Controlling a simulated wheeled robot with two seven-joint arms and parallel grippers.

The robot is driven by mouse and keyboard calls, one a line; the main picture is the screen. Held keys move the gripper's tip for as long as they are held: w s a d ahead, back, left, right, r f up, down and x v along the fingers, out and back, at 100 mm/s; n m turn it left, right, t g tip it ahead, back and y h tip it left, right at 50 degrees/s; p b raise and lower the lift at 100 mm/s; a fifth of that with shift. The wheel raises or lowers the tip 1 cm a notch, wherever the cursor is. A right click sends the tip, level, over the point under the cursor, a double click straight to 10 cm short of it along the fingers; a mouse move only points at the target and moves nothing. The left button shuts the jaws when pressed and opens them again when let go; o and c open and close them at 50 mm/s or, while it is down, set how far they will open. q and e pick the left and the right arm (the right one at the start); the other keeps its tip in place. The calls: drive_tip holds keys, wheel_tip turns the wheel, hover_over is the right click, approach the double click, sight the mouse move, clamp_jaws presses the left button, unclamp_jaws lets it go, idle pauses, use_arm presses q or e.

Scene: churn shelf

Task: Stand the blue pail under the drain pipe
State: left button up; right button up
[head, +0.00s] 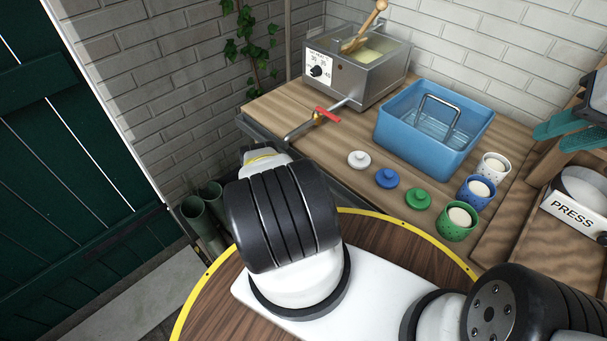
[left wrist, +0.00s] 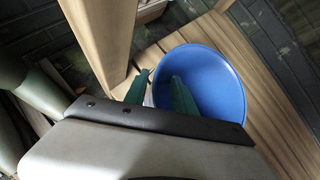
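The drain pipe (head: 315,123), with a red lever, runs out from the front of a steel vat (head: 352,75) and ends past the worktop's edge. The blue pail (left wrist: 212,78) shows only in the left wrist view, standing on wooden boards; the head view does not show it. My left gripper (left wrist: 159,80) is at the pail's near-left rim, one green finger over the inside and one outside, with a gap between them. In the head view my left arm hides that gripper. My right gripper (head: 550,139) is at the far right, its teal fingers apart and empty.
A blue basin (head: 420,145) with a wire handle stands on the worktop. White, blue and green lids and matching cups (head: 456,222) lie near its front. Dark green cylinders (head: 200,218) stand at lower left. A wooden post (left wrist: 103,35) rises close beside the left gripper.

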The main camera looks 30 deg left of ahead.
use_arm(q)
drive_tip(key=v, duration=1.1)
drive_tip(key=shift+s+r, duration=0.25)
drive_tip(key=shift+s, duration=0.05)
idle(0.8)
